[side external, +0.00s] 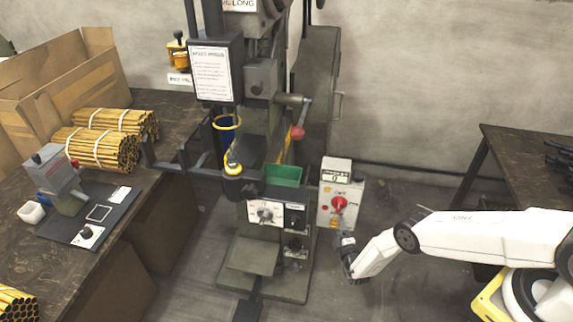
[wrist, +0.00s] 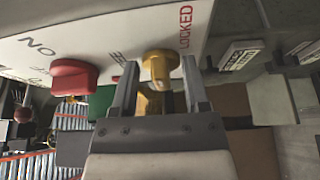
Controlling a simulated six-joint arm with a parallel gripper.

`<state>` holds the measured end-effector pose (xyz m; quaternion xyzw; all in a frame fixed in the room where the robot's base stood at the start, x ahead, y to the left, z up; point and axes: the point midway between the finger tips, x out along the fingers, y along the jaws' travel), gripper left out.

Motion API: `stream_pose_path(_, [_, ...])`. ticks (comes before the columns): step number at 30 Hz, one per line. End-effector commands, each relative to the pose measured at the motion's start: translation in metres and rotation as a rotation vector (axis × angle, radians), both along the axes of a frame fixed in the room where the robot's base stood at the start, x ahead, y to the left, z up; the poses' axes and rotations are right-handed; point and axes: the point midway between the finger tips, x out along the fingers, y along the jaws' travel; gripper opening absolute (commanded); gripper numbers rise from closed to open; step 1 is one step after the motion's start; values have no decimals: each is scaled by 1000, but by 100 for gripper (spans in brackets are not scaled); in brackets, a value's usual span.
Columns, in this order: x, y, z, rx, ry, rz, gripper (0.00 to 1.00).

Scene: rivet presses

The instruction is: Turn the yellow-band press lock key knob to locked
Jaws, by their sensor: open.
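The yellow key knob (wrist: 157,66) stands out from a white panel in the wrist view, beside the printed word LOCKED (wrist: 186,28). I cannot tell which mark the knob points to. My gripper (wrist: 158,76) is open, with one finger on each side of the knob; contact is not clear. In the side view my gripper (side external: 348,262) is at the lower front of the white control box (side external: 354,190), right of the press (side external: 262,80), which carries a yellow ring (side external: 227,122).
A red knob (wrist: 73,77) and a green part (wrist: 101,102) sit left of the yellow knob in the wrist view. A bench (side external: 120,205) with bundled tubes (side external: 100,148) is at left. Open floor lies right of the press.

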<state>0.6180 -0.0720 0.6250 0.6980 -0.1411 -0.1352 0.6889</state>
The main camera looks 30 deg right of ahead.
Motion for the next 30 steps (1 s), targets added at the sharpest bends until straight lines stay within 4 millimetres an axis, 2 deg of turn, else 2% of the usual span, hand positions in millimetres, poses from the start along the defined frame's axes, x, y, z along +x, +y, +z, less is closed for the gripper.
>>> stream_pose_path(11, [-15, 7, 0, 0, 1, 1, 59])
stream_pose_path(24, [-56, 24, -1, 1, 1, 1, 59])
stream_pose_path(30, [-69, 29, 0, 0, 0, 0, 59])
